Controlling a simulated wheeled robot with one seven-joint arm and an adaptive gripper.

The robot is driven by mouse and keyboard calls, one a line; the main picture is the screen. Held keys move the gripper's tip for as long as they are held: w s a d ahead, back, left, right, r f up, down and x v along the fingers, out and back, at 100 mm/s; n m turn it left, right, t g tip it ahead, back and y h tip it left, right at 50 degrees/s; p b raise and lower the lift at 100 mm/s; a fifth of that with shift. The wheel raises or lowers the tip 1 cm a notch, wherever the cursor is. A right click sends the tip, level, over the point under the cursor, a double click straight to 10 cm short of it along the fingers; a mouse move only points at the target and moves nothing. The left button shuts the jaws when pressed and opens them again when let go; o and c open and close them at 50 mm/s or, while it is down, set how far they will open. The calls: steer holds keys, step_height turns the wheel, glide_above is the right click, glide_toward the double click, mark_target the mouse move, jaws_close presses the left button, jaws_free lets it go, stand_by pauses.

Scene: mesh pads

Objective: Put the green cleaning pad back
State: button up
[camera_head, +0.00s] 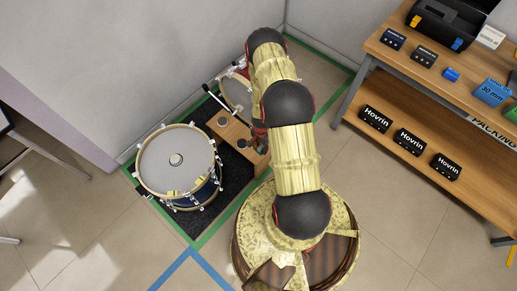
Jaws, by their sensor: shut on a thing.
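I cannot make out a green cleaning pad for certain in the head view. My arm rises from my round base and bends over the drum area, and its own links cover its far end. My gripper is hidden behind them, so what it holds does not show. A small green item (511,113) lies at the right edge of the workbench top, cut off by the picture edge; I cannot tell what it is.
A drum (168,158) and a smaller drum (236,92) stand on a dark mat (232,172) edged with green tape, beside a wooden box (232,130). A wooden workbench (415,82) with boxes stands right. Floor between is clear.

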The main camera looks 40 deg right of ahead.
steer(key=shift+w+d+f+p, duration=0.15)
steer(key=shift+w+d+f, duration=0.15)
steer(key=shift+w+f, duration=0.55)
steer(key=shift+w+d+f+p, duration=0.15)
steer(key=shift+w+d+f, duration=0.15)
steer(key=shift+w+f, duration=0.45)
steer(key=shift+s+f, duration=0.1)
steer(key=shift+f, duration=0.2)
steer(key=shift+f, duration=0.15)
steer(key=shift+f+b, duration=0.6)
steer(key=shift+f, duration=0.9)
steer(key=shift+f, duration=0.1)
steer(key=shift+f, duration=0.1)
steer(key=o, duration=1)
steer(key=shift+o, duration=0.7)
